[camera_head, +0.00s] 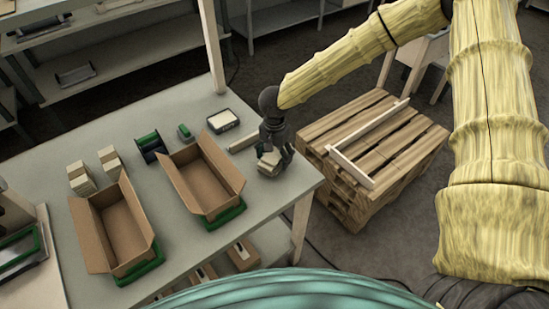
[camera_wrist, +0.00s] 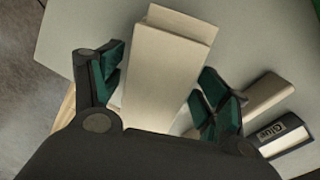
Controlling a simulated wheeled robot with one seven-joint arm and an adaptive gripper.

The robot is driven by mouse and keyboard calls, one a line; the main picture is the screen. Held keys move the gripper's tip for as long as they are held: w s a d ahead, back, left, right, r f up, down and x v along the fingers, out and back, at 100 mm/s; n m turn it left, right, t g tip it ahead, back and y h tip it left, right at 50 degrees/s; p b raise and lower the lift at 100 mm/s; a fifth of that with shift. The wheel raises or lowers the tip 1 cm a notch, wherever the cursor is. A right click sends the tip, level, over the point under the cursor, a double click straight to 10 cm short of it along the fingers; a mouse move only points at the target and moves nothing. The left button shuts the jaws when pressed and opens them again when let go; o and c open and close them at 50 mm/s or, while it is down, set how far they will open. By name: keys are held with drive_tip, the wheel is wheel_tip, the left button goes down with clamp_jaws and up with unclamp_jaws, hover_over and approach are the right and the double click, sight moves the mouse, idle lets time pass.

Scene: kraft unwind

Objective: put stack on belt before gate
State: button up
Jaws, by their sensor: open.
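A beige stack (camera_head: 269,160) of flat pieces is on the grey table near its right corner, partly hidden by my gripper in the head view. In the wrist view the stack (camera_wrist: 165,75) is between my two green-padded fingers. My gripper (camera_head: 274,148) is open around it, pointing down. In the wrist view a gap shows beside the right finger; contact at the left finger is unclear. At the far left edge is a pale unit with a green frame (camera_head: 20,248), cut off by the picture; I cannot tell whether it is the belt or gate.
Two open cartons (camera_head: 113,228) (camera_head: 203,180) rest on green bases. Two small beige stacks (camera_head: 81,181) (camera_head: 110,163) stand behind them. A pale bar (camera_head: 243,142) and a box marked Glue (camera_wrist: 283,134) lie near my gripper. A wooden pallet (camera_head: 375,150) stands right of the table.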

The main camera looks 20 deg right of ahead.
drive_tip(key=c, duration=1.3)
drive_tip(key=shift+r, duration=0.15)
